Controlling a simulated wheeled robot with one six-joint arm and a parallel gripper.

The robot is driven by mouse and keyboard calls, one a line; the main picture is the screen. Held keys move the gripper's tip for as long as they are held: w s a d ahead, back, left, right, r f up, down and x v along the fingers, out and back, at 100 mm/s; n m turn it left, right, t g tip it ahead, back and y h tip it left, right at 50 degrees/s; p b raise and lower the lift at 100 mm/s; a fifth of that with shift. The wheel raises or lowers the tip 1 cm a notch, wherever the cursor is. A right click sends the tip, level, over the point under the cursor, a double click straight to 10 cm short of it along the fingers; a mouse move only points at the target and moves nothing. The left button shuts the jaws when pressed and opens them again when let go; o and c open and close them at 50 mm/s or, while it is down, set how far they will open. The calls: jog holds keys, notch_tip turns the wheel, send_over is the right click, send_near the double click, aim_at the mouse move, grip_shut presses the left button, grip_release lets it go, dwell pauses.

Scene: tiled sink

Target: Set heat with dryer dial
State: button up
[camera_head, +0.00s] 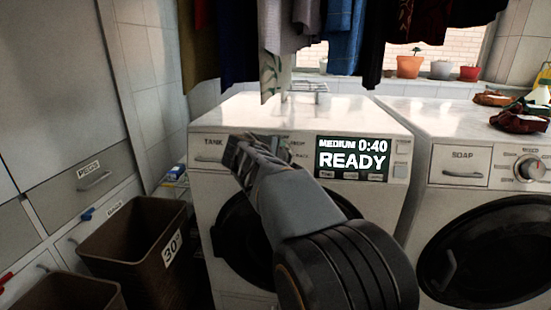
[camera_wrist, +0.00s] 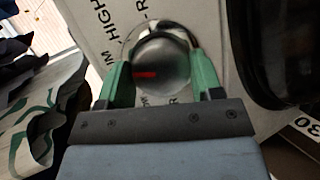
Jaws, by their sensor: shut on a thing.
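The dryer (camera_head: 230,115) stands in the middle of the head view, its front panel facing me. Its display (camera_head: 352,158) reads "MEDIUM 0:40 READY". The round silver dial (camera_wrist: 165,55) shows in the wrist view, with a red mark on its left side. The printed word "HIGH" is at its upper left, and part of a word ending in "M" is at its left. My gripper (camera_wrist: 161,66) is shut on the dial, one green finger on each side. In the head view my gripper (camera_head: 258,158) hides most of the dial.
Clothes (camera_head: 340,35) hang above the dryer. A washer (camera_head: 480,190) with a soap drawer stands at the right. Brown bins (camera_head: 130,240) stand at the lower left beside drawers. The dryer's dark round door (camera_wrist: 265,50) is at the right of the wrist view.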

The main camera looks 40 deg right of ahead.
jog(key=m, duration=0.2)
jog(key=m+y, duration=0.1)
jog(key=m, duration=0.1)
jog(key=shift+f+y+b, duration=0.1)
jog(key=shift+y+b, duration=0.2)
jog(key=shift+m, duration=0.3)
jog(key=o, duration=0.9)
jog(key=p+v, duration=0.2)
jog(key=v, duration=1.2)
jog(key=shift+d+p, duration=0.2)
jog(key=shift+p, duration=0.15)
